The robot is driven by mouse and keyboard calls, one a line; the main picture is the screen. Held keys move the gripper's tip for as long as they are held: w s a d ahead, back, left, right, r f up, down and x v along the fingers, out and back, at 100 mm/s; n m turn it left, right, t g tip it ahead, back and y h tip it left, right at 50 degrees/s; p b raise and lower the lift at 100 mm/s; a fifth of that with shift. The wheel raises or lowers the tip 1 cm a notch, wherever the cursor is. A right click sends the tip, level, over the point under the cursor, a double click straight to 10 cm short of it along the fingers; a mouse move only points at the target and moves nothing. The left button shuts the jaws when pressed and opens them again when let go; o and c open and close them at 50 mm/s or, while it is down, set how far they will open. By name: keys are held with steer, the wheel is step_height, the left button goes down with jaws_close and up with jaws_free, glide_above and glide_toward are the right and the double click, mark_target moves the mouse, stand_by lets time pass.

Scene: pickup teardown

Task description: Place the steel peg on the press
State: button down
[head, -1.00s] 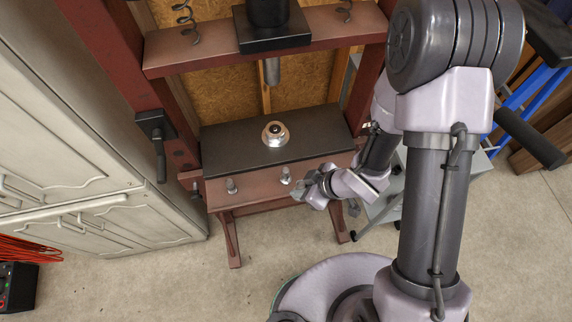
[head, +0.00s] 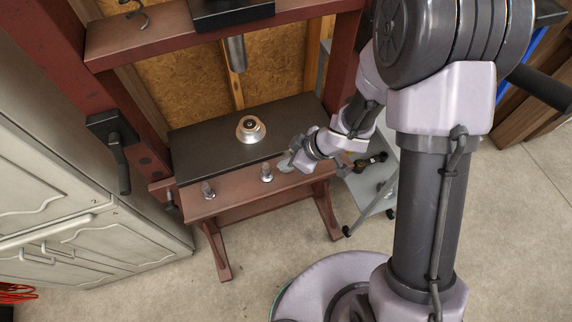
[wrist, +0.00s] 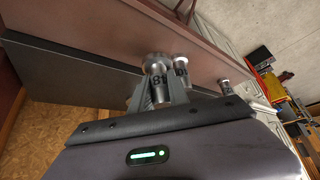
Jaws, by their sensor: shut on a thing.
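A steel peg (wrist: 156,64) with dark lettering stands between my gripper's fingers (wrist: 155,90) in the wrist view. My gripper (head: 287,164) is shut on it; in the head view the peg is hard to make out.
A round metal part (head: 251,129) sits on the plate. A grey cart (head: 368,190) stands right of the press, cabinets (head: 75,235) to the left. The plate's left part is clear.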

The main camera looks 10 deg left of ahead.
steer(key=shift+w+a, duration=0.25)
steer(key=shift+w, duration=0.15)
step_height(320, 180, down, 4)
steer(key=b, duration=0.3)
steer(key=shift+f, duration=0.1)
steer(key=shift+r, duration=0.3)
steer(key=shift+f, duration=0.2)
steer(key=c, duration=1.3)
jaws_free()
steer(key=shift+o, duration=0.2)
